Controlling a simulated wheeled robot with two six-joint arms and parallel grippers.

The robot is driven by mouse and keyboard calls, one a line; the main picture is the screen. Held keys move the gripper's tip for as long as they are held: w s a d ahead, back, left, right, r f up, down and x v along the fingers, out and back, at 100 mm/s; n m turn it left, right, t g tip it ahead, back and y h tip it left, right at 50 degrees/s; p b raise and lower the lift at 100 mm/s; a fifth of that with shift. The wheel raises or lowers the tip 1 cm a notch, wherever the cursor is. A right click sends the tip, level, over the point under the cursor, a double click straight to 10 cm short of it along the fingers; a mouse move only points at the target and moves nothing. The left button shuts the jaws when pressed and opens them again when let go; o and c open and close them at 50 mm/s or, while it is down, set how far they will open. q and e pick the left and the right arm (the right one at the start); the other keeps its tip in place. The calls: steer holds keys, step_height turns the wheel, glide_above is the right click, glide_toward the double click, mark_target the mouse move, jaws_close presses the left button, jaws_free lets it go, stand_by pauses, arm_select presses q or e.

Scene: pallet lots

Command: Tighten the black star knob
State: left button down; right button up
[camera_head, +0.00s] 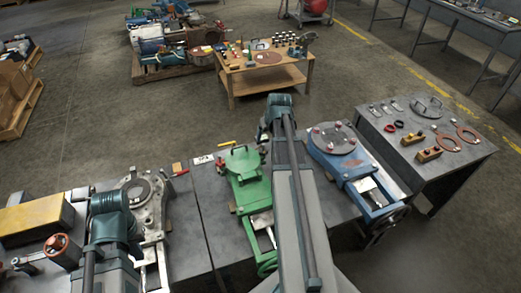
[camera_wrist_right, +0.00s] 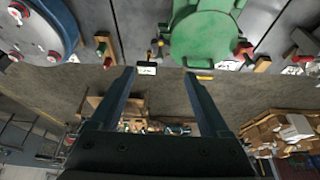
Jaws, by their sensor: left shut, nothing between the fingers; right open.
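No black star knob can be made out for certain in either view. The green valve (camera_head: 245,180) lies on the dark bench in the middle of the head view; it also shows at the top of the right wrist view (camera_wrist_right: 205,30). My right gripper (camera_wrist_right: 160,76) is open and empty, its fingers spread near the bench edge between the green and blue valves. In the head view its arm crosses the bench between these valves. My left gripper (camera_head: 92,192) is shut and empty by the grey round-flanged valve (camera_head: 143,200); its fingertips are mostly hidden by the wrist.
The blue valve (camera_head: 340,150) stands right of my right arm. A yellow-topped box (camera_head: 35,220) and an orange handwheel (camera_head: 60,245) are at the left. A side table (camera_head: 470,165) holds rings and small parts. A wooden table (camera_head: 262,75) stands beyond open floor.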

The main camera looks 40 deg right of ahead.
mark_target(263, 149)
arm_select(q)
steer(key=shift+f, duration=0.15)
arm_select(e)
steer(key=shift+f, duration=0.1)
arm_select(q)
step_height(263, 149, down, 13)
steer(key=b, duration=1.2)
steer(key=shift+r+b, duration=0.2)
steer(key=shift+b, duration=0.2)
arm_select(e)
steer(key=x, duration=1.3)
steer(key=shift+f, duration=0.35)
arm_select(q)
steer(key=shift+r, duration=0.1)
arm_select(e)
jaws_close()
